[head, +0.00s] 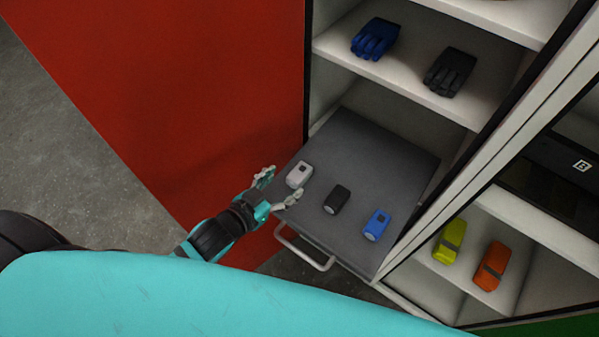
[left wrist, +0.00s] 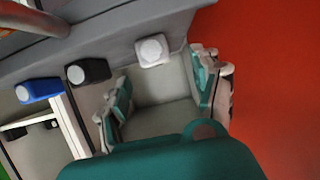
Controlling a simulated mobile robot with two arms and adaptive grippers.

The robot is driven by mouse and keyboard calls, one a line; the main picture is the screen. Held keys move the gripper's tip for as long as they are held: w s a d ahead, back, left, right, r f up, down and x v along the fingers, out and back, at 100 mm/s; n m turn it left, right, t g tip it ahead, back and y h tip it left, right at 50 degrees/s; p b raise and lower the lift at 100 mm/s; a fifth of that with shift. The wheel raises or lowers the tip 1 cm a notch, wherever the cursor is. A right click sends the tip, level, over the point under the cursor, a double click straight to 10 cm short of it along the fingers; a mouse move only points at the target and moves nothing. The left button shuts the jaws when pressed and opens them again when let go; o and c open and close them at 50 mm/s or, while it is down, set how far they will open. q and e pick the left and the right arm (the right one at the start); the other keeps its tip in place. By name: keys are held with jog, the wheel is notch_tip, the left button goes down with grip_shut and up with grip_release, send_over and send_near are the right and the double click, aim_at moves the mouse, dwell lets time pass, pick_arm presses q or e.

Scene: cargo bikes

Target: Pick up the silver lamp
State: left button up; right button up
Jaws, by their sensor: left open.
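The silver lamp (head: 299,174) lies at the left of a dark grey pull-out tray (head: 345,150) in the head view. My left gripper (head: 277,187) comes in from the left, open, with its fingers pointing at the lamp from just outside the tray's edge. In the left wrist view the silver lamp (left wrist: 152,50) sits just beyond the open fingers (left wrist: 155,88), roughly in line with the space between them. Nothing is between the fingers, and they appear apart from the lamp. My right gripper is not in view.
A black lamp (head: 337,199) and a blue lamp (head: 377,225) lie to the right on the tray. A metal handle (head: 304,248) juts from its front. Shelves hold blue gloves (head: 375,39), black gloves (head: 450,72), a yellow item (head: 449,241) and an orange item (head: 490,266). A red panel (head: 200,90) stands left.

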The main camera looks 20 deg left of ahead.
aim_at(297, 175)
pick_arm(q)
jog(key=shift+d+p+x, duration=0.2)
jog(key=shift+p+x, duration=0.45)
jog(key=shift+x, duration=2.95)
jog(key=shift+s+r, duration=0.1)
jog(key=shift+c, duration=0.5)
jog(key=c, duration=1.2)
